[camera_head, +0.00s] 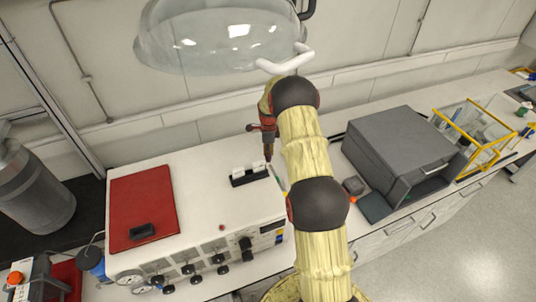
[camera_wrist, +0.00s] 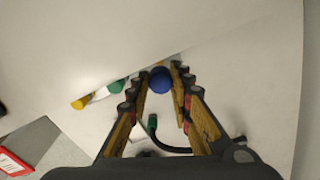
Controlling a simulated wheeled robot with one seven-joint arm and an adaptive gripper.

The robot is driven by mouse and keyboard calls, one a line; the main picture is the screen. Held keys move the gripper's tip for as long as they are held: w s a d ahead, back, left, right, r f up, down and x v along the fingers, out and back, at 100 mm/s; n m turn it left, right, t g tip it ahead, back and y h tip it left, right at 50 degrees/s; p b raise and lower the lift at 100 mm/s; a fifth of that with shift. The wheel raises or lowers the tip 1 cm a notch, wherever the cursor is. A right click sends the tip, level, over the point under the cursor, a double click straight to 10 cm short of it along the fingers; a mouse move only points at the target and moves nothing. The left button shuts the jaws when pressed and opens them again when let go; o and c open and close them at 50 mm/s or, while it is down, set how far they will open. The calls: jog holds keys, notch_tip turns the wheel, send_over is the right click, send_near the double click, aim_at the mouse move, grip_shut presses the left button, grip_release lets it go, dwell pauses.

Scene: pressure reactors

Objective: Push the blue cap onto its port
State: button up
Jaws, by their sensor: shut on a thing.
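My gripper (camera_head: 268,157) points down at the back right corner of the white reactor box (camera_head: 222,185). In the wrist view my gripper (camera_wrist: 159,75) is shut on the round blue cap (camera_wrist: 160,79), which sits between the two fingertips. Beside it, to the left, are a green cap (camera_wrist: 116,86) and a yellow cap (camera_wrist: 78,103) along the edge of a white panel. The blue cap's port is hidden, so I cannot tell whether the cap touches it. In the head view the blue cap cannot be made out.
A black handle (camera_head: 248,175) stands on the box top near my gripper. A red panel (camera_head: 142,205) lies to its left. A grey machine (camera_head: 400,150) stands right of my arm. In the wrist view a dark hose with a green end (camera_wrist: 152,121) lies between the fingers.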

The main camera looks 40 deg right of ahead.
jog(key=shift+f+b, duration=0.8)
jog(key=shift+f, duration=1.95)
jog(key=shift+b, duration=0.75)
jog(key=shift+f+b, duration=0.4)
jog(key=shift+f, duration=0.15)
dwell(0.5)
jog(key=o, duration=0.9)
jog(key=shift+o, duration=0.3)
notch_tip(320, 180, up, 12)
dwell(0.5)
